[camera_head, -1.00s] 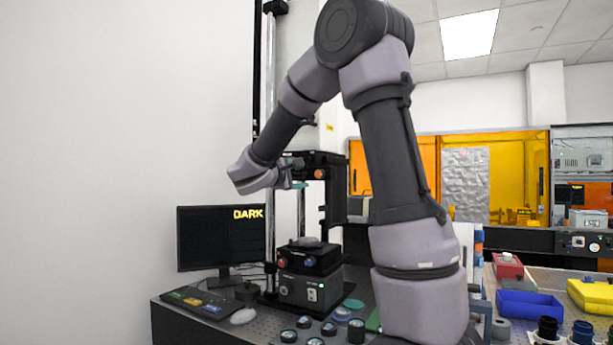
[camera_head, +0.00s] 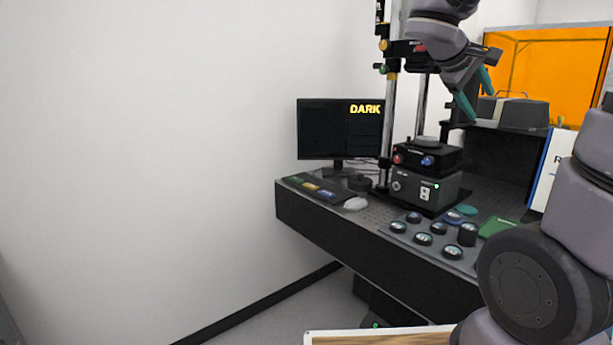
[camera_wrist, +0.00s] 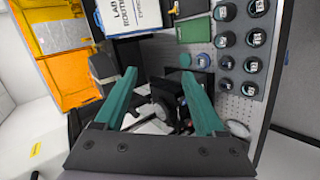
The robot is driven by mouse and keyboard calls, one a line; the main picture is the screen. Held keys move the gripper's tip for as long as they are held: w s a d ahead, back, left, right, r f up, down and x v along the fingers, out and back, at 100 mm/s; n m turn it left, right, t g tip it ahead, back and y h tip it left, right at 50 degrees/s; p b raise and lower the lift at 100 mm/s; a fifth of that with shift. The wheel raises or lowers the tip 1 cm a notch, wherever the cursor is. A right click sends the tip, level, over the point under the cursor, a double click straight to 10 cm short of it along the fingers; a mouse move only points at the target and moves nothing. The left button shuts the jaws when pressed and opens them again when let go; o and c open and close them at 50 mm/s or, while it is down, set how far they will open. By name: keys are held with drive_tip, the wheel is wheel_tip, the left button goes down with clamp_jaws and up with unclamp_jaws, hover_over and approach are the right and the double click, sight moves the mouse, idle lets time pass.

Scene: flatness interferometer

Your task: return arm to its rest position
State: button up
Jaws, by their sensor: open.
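My gripper (camera_head: 476,93) is in the upper right of the head view, with its two teal fingers apart and pointing down. It appears in front of the upper part of the interferometer stand (camera_head: 389,110); I cannot tell the exact gap. Its fingers also show spread in the wrist view (camera_wrist: 158,75), with nothing held between them. My arm runs along the right side of the head view, and its middle links are cut off by the frame edge. The black instrument base (camera_head: 425,188) stands on the bench below the gripper.
Several round dark pieces (camera_head: 423,239) stand on the perforated bench (camera_head: 372,214). A monitor (camera_head: 326,130) reading DARK, a control panel (camera_head: 318,188) and a white mouse (camera_head: 356,203) are at its left. An orange panel (camera_head: 548,75) is behind. Floor left of the bench is clear.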

drive_tip(key=s+a+f+m+t+y, duration=0.2)
drive_tip(key=s+a+m+y, duration=0.6)
drive_tip(key=s+a+y, duration=0.3)
drive_tip(key=s+a, duration=0.2)
drive_tip(key=a, duration=0.1)
drive_tip(key=shift+s+a+f+t, duration=0.2)
drive_tip(key=shift+s+t, duration=0.1)
drive_tip(key=shift+s, duration=0.1)
